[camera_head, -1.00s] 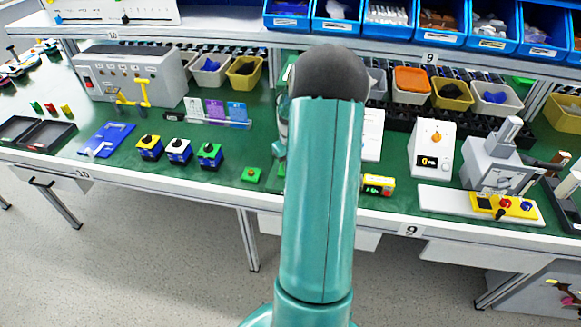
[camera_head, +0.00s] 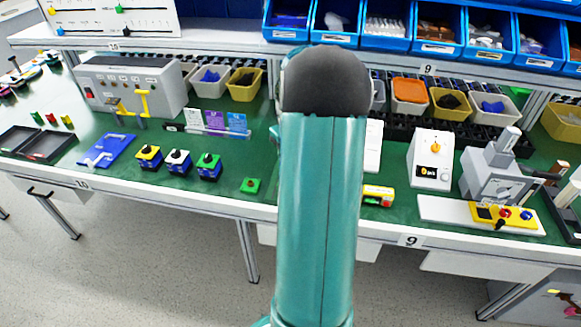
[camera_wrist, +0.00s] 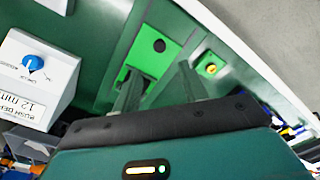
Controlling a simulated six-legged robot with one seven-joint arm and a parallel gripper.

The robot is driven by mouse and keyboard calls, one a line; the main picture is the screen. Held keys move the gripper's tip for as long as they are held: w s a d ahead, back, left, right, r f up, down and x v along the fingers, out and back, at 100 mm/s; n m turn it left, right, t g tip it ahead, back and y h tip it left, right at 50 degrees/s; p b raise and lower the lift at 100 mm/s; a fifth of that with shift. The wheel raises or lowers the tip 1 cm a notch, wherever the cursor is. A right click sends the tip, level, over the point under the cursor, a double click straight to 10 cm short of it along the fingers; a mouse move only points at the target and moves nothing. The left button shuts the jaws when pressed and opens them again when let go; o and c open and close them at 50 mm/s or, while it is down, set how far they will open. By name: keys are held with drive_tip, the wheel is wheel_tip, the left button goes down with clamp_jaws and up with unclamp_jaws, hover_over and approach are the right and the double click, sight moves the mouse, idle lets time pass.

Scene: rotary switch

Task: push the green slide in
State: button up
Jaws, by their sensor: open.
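In the wrist view, a bright green piece (camera_wrist: 148,58) with a round black spot and a dark recess lies on the darker green bench top; it looks like the green slide. My gripper (camera_wrist: 159,82) is open, its two grey fingers apart and pointing toward this piece. The left finger overlaps its near part, so I cannot tell whether they touch. In the head view, my teal arm hides the gripper and the green piece.
A small green box with a button (camera_wrist: 210,68) lies right of the fingers; it also shows in the head view (camera_head: 251,185). A white box with a blue knob (camera_wrist: 33,68) stands left. A yellow device (camera_head: 378,194) lies right of my arm. Blue bins (camera_head: 386,24) line the shelf above.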

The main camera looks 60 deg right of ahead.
wheel_tip(320, 180, up, 4)
drive_tip(key=shift+r, duration=0.15)
drive_tip(key=shift+c, duration=0.2)
